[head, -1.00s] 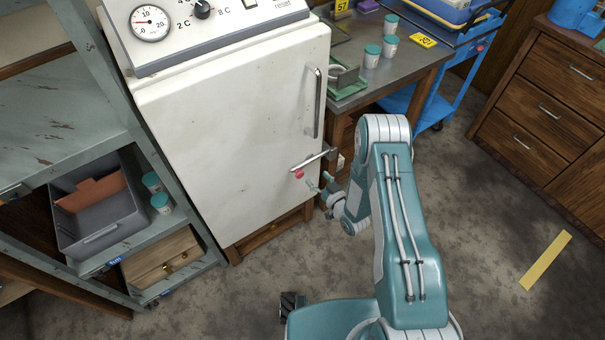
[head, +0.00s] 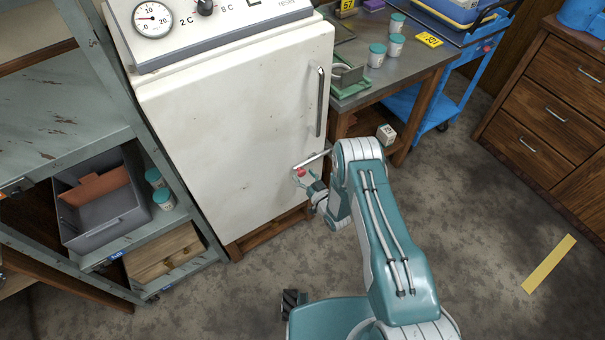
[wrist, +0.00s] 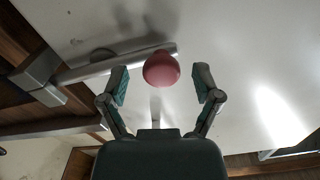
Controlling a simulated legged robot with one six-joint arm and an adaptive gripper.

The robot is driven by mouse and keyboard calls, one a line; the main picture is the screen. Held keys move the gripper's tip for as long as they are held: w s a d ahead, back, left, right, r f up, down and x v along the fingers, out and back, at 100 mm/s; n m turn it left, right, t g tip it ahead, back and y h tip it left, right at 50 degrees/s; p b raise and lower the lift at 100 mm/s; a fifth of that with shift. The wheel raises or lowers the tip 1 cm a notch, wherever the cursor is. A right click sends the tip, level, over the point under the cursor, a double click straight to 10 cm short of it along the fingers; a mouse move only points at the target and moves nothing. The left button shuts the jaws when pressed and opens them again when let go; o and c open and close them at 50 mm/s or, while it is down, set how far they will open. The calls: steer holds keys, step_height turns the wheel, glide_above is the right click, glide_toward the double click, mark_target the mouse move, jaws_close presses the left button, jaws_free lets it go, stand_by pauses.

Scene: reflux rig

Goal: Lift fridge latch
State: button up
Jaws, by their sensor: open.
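The white fridge (head: 235,130) stands upright with its door shut. Its latch is a metal bar (head: 315,160) low on the right side of the door, with a red knob (head: 300,171) at its left end. In the wrist view the red knob (wrist: 161,69) is centred, just beyond and between the fingertips, and the latch bar (wrist: 115,62) runs left from it to a bracket. My gripper (wrist: 160,88) is open and empty, with a finger on each side of the knob's line. In the head view my gripper (head: 306,178) is at the knob, and my arm hides part of the latch's right end.
A vertical door handle (head: 320,102) is above the latch. A metal table (head: 405,75) with several jars stands right of the fridge. A shelf with a grey bin (head: 100,210) is at the left. The floor at the right is mostly clear.

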steer(key=shift+w+a, duration=0.25)
steer(key=shift+w, duration=0.1)
jaws_close()
